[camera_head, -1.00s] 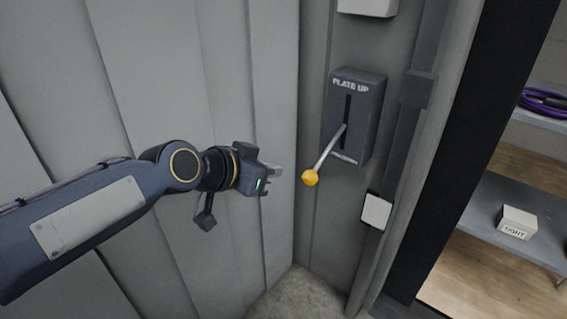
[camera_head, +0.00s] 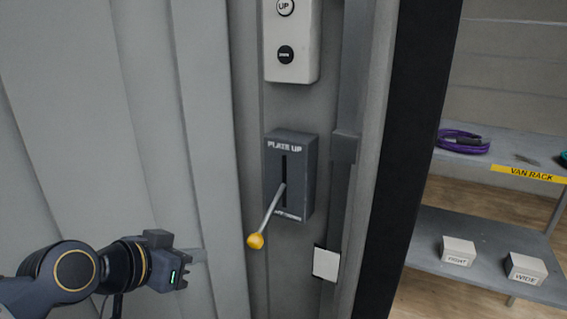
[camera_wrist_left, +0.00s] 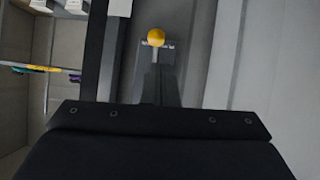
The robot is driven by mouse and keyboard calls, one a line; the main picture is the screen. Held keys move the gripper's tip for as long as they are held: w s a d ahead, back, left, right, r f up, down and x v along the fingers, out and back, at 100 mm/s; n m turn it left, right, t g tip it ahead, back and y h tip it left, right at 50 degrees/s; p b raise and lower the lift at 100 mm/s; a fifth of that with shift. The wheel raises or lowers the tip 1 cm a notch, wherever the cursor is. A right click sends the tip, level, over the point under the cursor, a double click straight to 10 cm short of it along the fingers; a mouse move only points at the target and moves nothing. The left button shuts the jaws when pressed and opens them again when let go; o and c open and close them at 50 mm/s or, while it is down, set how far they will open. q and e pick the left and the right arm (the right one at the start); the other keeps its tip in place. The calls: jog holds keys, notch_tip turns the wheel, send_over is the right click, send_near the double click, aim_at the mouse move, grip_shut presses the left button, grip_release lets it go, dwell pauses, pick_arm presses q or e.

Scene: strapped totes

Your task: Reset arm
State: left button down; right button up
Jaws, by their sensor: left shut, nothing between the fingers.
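My left gripper (camera_head: 196,264) is at the lower left of the head view, in front of the ribbed grey wall. It is shut and empty, to the left of the lever and a little below its knob. The lever (camera_head: 269,211) comes out of a dark box (camera_head: 308,178) marked PLATE UP and slants down to a yellow knob (camera_head: 256,241). My right gripper is out of view.
A pale button box (camera_head: 301,45) with an UP button is above the lever box. A white card (camera_head: 326,264) is at lower right of it. Beyond the dark door post (camera_head: 415,130) are shelves with a purple cable coil (camera_head: 463,141) and small labelled boxes (camera_head: 458,251).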

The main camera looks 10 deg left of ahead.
pick_arm(q)
jog(key=s+f+n+g+y, duration=0.1)
jog(key=s+f+n+g, duration=0.45)
jog(key=s+f, duration=1)
notch_tip(320, 180, up, 32)
jog(key=p, duration=3.1)
jog(key=shift+r+p, duration=0.2)
jog(key=shift+p, duration=0.1)
jog(key=shift+d+t, duration=0.1)
jog(key=shift+t, duration=0.15)
